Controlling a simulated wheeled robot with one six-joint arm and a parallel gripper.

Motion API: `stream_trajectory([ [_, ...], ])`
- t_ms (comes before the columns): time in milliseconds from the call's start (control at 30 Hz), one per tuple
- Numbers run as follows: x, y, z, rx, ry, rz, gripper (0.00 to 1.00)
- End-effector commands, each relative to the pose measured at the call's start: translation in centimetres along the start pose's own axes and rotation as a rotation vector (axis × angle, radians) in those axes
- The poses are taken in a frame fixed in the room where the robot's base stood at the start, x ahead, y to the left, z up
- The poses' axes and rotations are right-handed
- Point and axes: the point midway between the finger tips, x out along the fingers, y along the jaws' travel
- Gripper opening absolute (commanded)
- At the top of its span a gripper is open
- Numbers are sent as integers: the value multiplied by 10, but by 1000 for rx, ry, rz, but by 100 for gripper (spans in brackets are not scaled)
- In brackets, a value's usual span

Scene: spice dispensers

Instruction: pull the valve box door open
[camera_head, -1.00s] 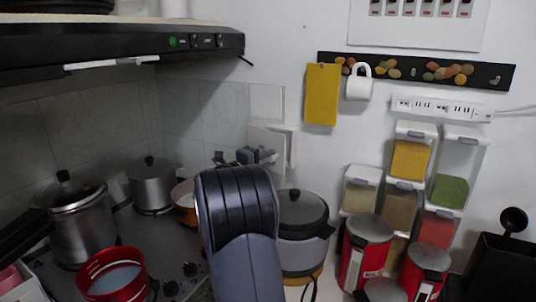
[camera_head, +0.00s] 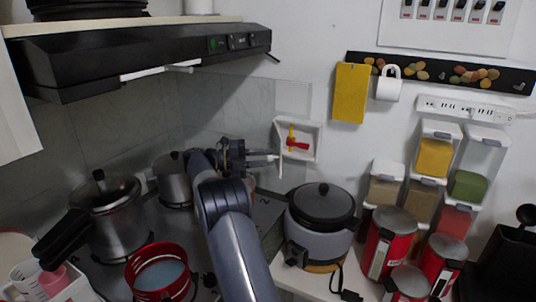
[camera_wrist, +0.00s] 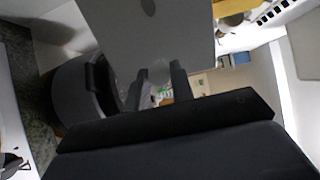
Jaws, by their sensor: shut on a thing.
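The white valve box (camera_head: 315,146) is set in the wall at the centre of the head view. It stands open, and a red valve handle (camera_head: 298,144) on a yellow fitting shows inside. Its door (camera_head: 278,148) is swung out at the left side and seen nearly edge-on. In the wrist view the door is a plain grey panel (camera_wrist: 150,25) at the top. My gripper (camera_head: 270,157) is at the door's outer face. Its dark fingers (camera_wrist: 158,85) are shut on the door's small round knob (camera_wrist: 159,72), which shows between them.
A grey rice cooker (camera_head: 321,220) stands below the box, close to my arm. A pot (camera_head: 108,210) and a red-rimmed pan (camera_head: 160,274) are on the left. The range hood (camera_head: 150,60) hangs above. Spice dispensers (camera_head: 434,160) and red canisters (camera_head: 388,245) stand right.

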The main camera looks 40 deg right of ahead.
Motion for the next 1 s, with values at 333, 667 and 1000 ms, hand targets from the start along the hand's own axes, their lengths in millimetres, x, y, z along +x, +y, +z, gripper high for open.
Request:
stream_trajectory([
  [333,-4,1,2,-3,58,0,0],
  [667,-4,1,2,-2,62,0,0],
  [1000,-4,1,3,-1,61,0,42],
])
